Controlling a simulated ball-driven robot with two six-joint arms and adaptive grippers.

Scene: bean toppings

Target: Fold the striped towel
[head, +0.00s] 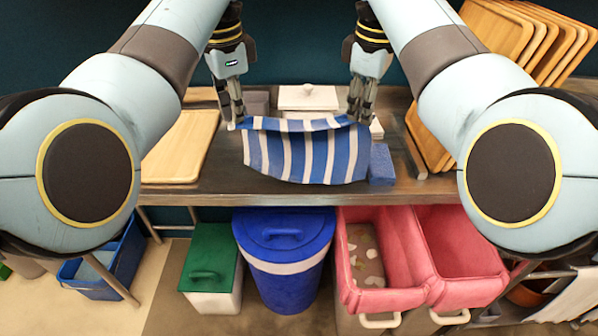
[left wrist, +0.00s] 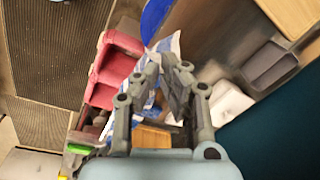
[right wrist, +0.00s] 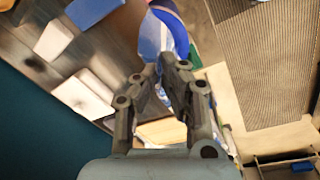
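The blue-and-white striped towel (head: 305,155) is spread between my two grippers in the head view, over the middle of the wooden counter. Its top edge is raised and bent over as a narrow band. My left gripper (head: 239,121) is shut on the towel's top left corner. My right gripper (head: 356,116) is shut on its top right corner. In the left wrist view the towel (left wrist: 163,47) shows behind the converging fingers. In the right wrist view a pale part of the towel (right wrist: 152,38) shows beyond the fingers. The fingers partly hide the gripped corners.
A wooden tray (head: 180,147) lies left on the counter (head: 225,172). A blue block (head: 381,163) sits right of the towel and a white lidded box (head: 308,97) behind it. Wooden trays (head: 497,30) lean at right. A blue bin (head: 285,262) and pink bins (head: 375,298) stand below.

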